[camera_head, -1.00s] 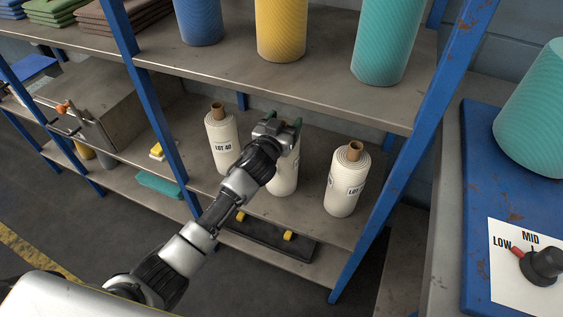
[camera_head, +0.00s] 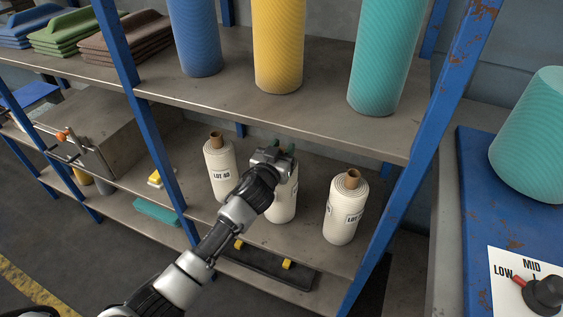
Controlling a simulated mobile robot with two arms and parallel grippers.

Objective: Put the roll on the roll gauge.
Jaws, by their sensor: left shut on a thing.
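Three white rolls with brown cores stand upright on the lower shelf of the blue rack. The left roll (camera_head: 220,172) carries a LOT 40 label. The middle roll (camera_head: 285,203) is partly hidden behind my left arm. The right roll (camera_head: 346,210) has a LOT label only partly readable. My left gripper (camera_head: 281,150) is shut on the top of the middle roll, at its core, which the gripper hides. A dark tray-like holder with yellow blocks (camera_head: 263,264) lies below the rolls; I cannot tell whether it is the roll gauge. My right gripper is out of view.
Blue, yellow and teal cones (camera_head: 278,45) stand on the upper shelf (camera_head: 230,97) above the gripper. A blue rack post (camera_head: 424,150) rises right of the rolls. A blue panel with a LOW/MID dial (camera_head: 543,291) is at the far right.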

